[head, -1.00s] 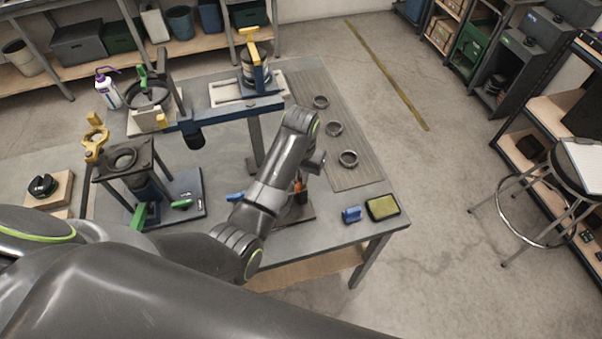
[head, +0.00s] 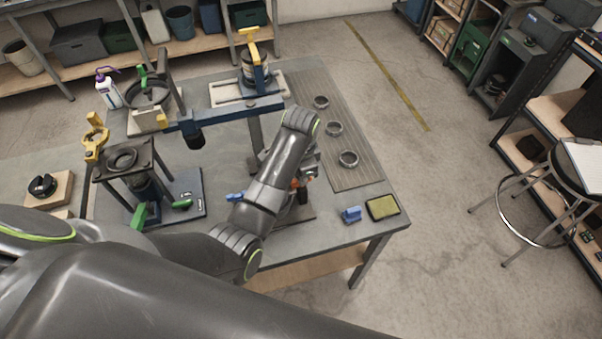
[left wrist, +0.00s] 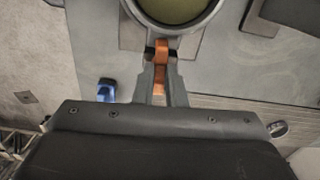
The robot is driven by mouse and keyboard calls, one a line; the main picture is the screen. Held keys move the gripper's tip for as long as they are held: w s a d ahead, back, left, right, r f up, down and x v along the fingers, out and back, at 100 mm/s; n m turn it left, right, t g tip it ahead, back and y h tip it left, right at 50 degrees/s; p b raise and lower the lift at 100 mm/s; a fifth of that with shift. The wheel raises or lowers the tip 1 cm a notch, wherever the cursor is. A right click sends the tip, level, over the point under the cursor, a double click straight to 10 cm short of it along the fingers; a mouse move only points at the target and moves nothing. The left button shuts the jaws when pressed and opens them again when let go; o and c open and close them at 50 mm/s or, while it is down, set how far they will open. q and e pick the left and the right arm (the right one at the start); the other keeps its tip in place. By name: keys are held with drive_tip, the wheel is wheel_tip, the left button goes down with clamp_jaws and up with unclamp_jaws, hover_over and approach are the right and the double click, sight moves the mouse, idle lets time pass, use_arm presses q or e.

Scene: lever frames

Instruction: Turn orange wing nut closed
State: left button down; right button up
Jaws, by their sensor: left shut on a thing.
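The orange wing nut (left wrist: 161,50) sits at the edge of a round grey cup with a dull yellow-green inside (left wrist: 178,8) in the left wrist view. My left gripper (left wrist: 162,74) is shut on the wing nut, with a finger on each side of it. In the head view a bit of orange (head: 295,184) shows beside my left gripper (head: 303,180), low over a fixture at the table's front. My forearm hides most of that fixture. My right gripper is in neither view.
A blue clamp-like piece (head: 351,214) and a yellow-green pad (head: 383,207) lie at the table's front right corner. Several dark rings (head: 348,159) lie on the ribbed mat (head: 368,178). A blue-based stand (head: 190,187) is to the left.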

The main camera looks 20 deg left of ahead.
use_arm(q)
drive_tip(key=shift+m, duration=0.5)
drive_tip(key=c, duration=1.5)
unclamp_jaws()
